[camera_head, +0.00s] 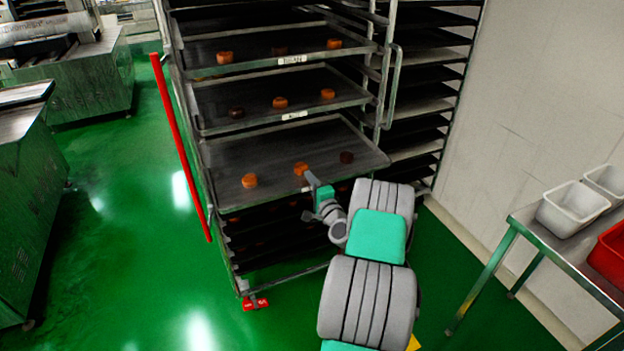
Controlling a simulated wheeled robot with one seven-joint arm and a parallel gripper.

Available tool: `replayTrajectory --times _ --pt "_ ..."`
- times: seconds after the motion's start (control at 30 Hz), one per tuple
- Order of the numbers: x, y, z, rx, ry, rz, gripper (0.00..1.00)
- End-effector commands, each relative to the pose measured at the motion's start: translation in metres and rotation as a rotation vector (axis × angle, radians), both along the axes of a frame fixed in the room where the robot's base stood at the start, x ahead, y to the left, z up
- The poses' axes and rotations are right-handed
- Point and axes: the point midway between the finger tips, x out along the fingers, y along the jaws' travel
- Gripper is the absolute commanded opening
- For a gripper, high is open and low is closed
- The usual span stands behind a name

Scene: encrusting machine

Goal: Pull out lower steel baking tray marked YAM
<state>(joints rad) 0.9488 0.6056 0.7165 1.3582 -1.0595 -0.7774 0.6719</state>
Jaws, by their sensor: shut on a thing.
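The lower steel baking tray (225,170) sticks out of the rack toward me, past the trays above it. It looks level and carries two orange-brown cakes and one dark cake near its front. My gripper (309,180) is at the tray's front edge, right of the middle, shut on its rim. No YAM mark can be read; that part of the rim is partly hidden by my gripper. The rack (222,250) still stands around the tray's back part.
Two trays above, an upper one (345,60) and a middle one (215,105), hold cakes and have small white labels. A red bar (178,140) stands left of the rack. A steel table (525,222) with white bins (572,208) and a red bin is at right. Green floor is open at left.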

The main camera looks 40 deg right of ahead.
Motion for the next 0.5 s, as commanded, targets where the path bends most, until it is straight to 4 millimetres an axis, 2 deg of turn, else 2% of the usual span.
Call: replayTrajectory --times 0.2,0.5 --pt "-0.021 0.004 -0.001 0.004 0.001 -0.002 0.00" --pt "-0.029 0.003 -0.001 0.005 0.000 -0.006 0.00"
